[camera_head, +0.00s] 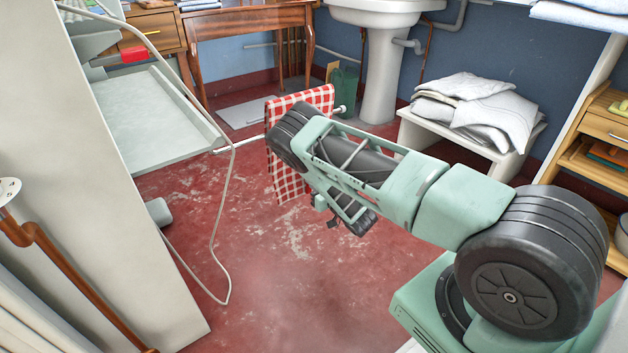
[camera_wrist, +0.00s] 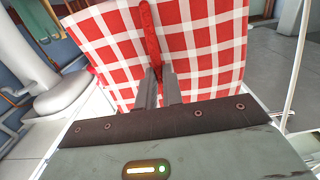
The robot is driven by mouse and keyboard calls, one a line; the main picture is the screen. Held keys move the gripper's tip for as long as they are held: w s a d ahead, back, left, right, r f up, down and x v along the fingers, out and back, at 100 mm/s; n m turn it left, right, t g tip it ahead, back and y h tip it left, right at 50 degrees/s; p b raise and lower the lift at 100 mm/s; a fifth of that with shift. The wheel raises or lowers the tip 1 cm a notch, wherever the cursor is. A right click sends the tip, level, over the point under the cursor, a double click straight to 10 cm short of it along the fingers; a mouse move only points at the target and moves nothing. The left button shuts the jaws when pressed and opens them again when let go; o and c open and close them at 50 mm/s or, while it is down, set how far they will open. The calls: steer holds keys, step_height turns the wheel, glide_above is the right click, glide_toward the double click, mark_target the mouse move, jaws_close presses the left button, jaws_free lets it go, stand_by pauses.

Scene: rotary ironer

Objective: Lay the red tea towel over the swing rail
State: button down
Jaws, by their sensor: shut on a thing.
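The red and white checked tea towel (camera_head: 285,179) hangs at the white swing rail (camera_head: 240,144) in the head view. The rail shows to the left of the towel, and its knobbed end (camera_head: 341,108) shows to the right. The towel's upper edge stands above the rail's line; I cannot tell whether the cloth rests on the rail. In the wrist view the towel (camera_wrist: 210,45) fills the upper middle. My gripper (camera_wrist: 158,78) is shut on the towel at a narrow red fold. My arm hides the gripper and part of the towel in the head view.
The ironer's pale body (camera_head: 100,200) and sloping tray (camera_head: 150,125) stand at left, with a loose cable loop (camera_head: 222,245) hanging beside them. A pedestal basin (camera_head: 380,75) and a low white stand (camera_head: 455,145) with folded linen are behind. The red floor below the towel is clear.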

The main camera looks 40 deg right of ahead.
step_height(320, 180, down, 8)
steer(key=b, duration=0.4)
stand_by(0.3)
steer(key=shift+f+b, duration=0.25)
steer(key=shift+b, duration=0.2)
stand_by(0.4)
steer(key=c, duration=1.5)
jaws_free()
steer(key=shift+s, duration=0.1)
